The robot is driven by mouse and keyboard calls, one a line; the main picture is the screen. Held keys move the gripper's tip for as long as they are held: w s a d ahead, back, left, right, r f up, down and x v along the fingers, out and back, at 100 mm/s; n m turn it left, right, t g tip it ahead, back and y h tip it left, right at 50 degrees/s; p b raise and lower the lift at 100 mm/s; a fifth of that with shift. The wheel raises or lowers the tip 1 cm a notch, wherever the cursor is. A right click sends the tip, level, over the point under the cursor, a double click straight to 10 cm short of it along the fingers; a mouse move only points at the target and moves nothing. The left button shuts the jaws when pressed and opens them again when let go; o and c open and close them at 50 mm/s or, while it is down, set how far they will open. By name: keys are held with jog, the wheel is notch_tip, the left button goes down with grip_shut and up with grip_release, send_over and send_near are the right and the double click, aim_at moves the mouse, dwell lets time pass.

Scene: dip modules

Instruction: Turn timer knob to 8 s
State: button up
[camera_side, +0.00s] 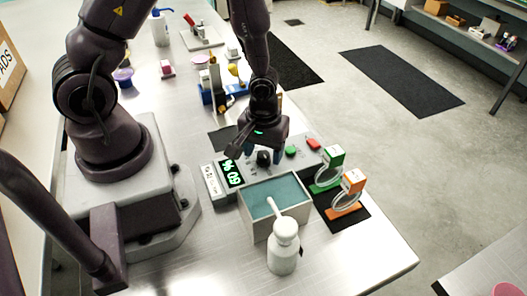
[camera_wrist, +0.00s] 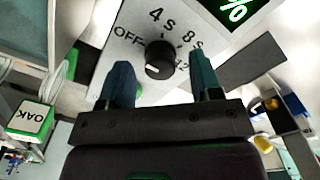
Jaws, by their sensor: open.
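The timer knob (camera_wrist: 160,58) is a round black dial on a light grey panel (camera_wrist: 105,75). Labels OFF, 4 S, 8 S and a partly covered 12 curve around its upper side in the wrist view. A short white mark shows on the knob's lower left.
A green display (camera_side: 230,173) stands left of the knob; green (camera_side: 291,151) and red (camera_side: 313,143) buttons lie right. A liquid-filled tank (camera_side: 243,216) and white bottle (camera_side: 283,250) stand in front. Green-tagged (camera_side: 330,168) and orange-tagged (camera_side: 348,190) coiled items are at the right.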

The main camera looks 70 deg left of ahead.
jog(key=shift+f, duration=0.45)
jog(key=c, duration=0.9)
jog(key=shift+c, duration=0.2)
